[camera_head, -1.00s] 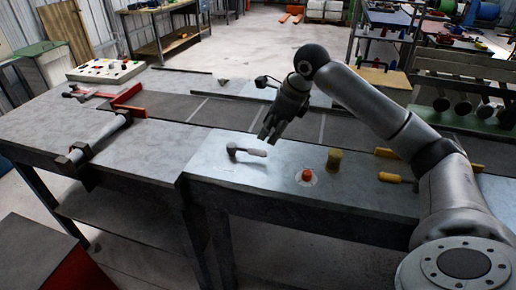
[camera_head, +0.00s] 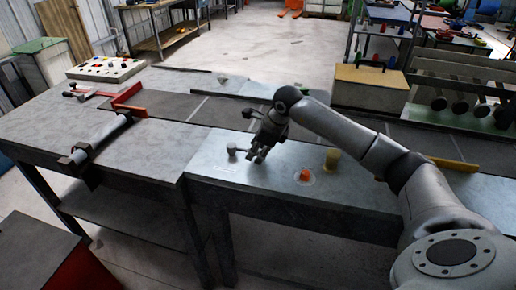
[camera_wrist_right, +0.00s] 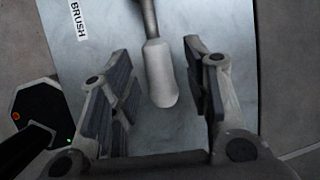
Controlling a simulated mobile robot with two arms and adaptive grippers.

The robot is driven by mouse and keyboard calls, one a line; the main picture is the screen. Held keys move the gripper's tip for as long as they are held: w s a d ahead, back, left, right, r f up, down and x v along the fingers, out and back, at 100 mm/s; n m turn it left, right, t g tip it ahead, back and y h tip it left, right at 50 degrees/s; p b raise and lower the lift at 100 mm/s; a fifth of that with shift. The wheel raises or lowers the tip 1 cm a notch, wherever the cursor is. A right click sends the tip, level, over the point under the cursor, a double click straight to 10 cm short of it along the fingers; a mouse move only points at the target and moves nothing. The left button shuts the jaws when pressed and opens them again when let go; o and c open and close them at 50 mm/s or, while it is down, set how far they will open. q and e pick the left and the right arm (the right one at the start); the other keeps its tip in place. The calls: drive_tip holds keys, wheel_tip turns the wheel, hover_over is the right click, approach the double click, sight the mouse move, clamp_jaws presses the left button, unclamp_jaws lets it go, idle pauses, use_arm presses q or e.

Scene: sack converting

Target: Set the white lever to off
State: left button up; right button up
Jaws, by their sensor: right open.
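The pale, whitish lever (camera_head: 233,149) stands on the light metal panel near the bench's front edge, its handle pointing right and partly hidden by my gripper in the head view. In the right wrist view its rounded pale handle (camera_wrist_right: 160,75) lies between my fingers on a grey stem, beside a "BRUSH" label (camera_wrist_right: 78,20). My right gripper (camera_head: 256,157) is open around the handle, with a gap on both sides. It also shows in the right wrist view (camera_wrist_right: 158,62). No off mark is readable. My left gripper is not in view.
A dark belt (camera_head: 225,113) runs behind the panel. A control box with coloured buttons (camera_head: 105,69) sits at the far left. A roller (camera_head: 100,138) lies on the left bench.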

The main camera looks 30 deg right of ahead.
clamp_jaws()
drive_tip(key=shift+w, duration=0.1)
